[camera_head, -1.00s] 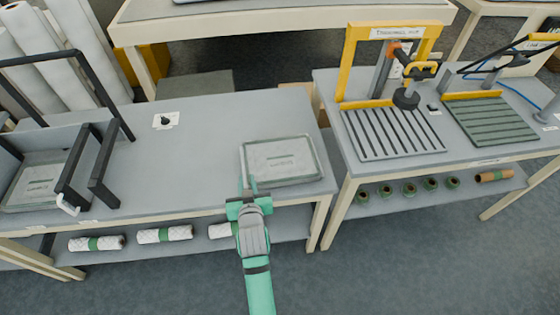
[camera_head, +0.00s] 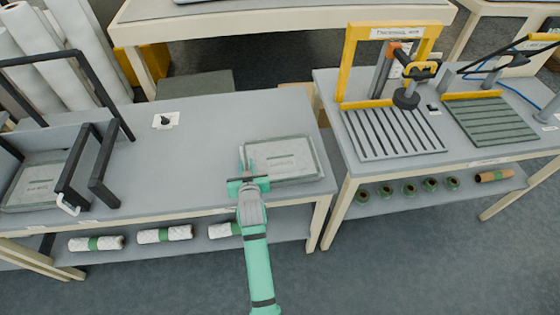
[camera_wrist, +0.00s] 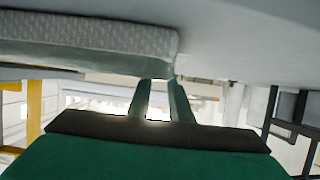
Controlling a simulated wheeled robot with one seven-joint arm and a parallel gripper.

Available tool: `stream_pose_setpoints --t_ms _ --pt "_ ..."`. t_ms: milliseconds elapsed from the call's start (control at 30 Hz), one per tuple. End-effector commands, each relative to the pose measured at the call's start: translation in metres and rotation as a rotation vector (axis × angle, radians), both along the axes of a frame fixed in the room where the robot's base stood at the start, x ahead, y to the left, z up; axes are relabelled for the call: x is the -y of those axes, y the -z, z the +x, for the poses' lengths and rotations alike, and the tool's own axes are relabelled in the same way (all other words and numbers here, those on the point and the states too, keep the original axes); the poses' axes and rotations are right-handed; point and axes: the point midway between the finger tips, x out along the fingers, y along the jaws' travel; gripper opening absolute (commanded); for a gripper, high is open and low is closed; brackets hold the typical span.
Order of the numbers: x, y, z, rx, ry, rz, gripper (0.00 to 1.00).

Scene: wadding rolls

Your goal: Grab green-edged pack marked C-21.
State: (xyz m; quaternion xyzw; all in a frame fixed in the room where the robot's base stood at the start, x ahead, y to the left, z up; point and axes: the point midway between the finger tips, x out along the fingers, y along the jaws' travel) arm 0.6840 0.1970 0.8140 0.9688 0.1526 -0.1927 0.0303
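A grey-white flat pack with green edges (camera_head: 288,160) lies near the right end of the left workbench in the head view. Its marking is too small to read. A quilted pale pack with a green edge fills the upper left of the wrist view (camera_wrist: 90,36). My gripper (camera_head: 246,166) is at the pack's left front corner. In the wrist view its two green fingers (camera_wrist: 160,90) stand a narrow gap apart, with light showing between them. Their tips overlap the pack's end; I cannot tell if they touch it. A similar pack (camera_head: 38,188) lies in the black-framed station.
Banded white rolls (camera_head: 165,234) lie on the shelf under the bench (camera_head: 195,150). Black frame bars (camera_head: 103,180) stand at the left. A second table on the right carries slatted plates (camera_head: 392,133) and a yellow frame (camera_head: 348,60). The bench middle is clear.

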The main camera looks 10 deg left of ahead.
Motion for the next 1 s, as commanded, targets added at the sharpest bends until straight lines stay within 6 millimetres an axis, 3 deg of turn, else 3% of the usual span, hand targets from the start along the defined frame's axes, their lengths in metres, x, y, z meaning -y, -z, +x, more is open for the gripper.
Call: stream_pose_setpoints --t_ms 67,167,667,867,1000 --pt "0.000 0.000 0.000 0.000 0.000 0.000 0.19" --pt "0.000 0.000 0.000 0.000 0.000 0.000 0.00" --pt "0.000 -0.007 0.000 0.002 0.000 0.001 0.00" --pt "-0.002 -0.032 0.000 0.005 -0.004 0.001 0.00" --pt "-0.016 -0.055 -0.016 0.005 -0.007 0.000 0.00"
